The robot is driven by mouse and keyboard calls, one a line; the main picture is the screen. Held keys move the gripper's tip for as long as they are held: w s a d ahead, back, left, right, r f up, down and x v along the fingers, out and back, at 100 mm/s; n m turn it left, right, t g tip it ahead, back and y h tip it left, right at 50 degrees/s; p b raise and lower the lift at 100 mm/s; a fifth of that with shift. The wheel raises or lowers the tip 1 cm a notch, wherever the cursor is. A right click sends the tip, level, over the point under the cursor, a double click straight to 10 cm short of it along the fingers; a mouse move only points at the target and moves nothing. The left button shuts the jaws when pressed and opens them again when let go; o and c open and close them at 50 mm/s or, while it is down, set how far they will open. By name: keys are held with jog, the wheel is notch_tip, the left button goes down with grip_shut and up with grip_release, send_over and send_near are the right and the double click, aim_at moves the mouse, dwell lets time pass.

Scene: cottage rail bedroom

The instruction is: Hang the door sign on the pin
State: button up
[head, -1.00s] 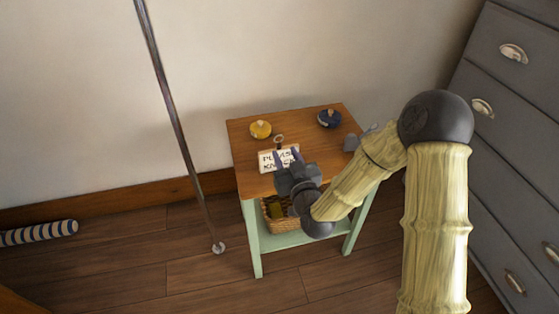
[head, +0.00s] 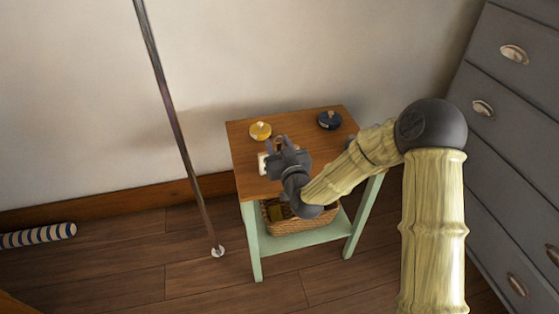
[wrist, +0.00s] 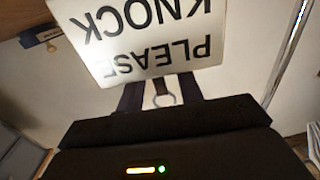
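The white door sign (wrist: 150,40) reads "PLEASE KNOCK" and appears upside down in the wrist view. A small metal ring (wrist: 165,99) shows at its edge, between the fingers. In the head view only a white corner of the sign (head: 263,163) shows, over the small table; my gripper hides the rest. My gripper (head: 276,143) is right at the sign. In the wrist view its two dark fingers (wrist: 160,92) stand apart, with a narrow dark piece between them. Their tips are hidden at the sign's edge. I cannot make out the pin.
The small table (head: 245,180) has a wooden top and green legs. A metal pole (head: 175,125) stands left; grey drawers (head: 510,130) stand right.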

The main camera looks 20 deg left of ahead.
dwell(0.4)
grip_shut()
notch_tip(320, 180, up, 10)
jog(key=p, duration=0.3)
jog(key=shift+r, duration=0.1)
dwell(0.6)
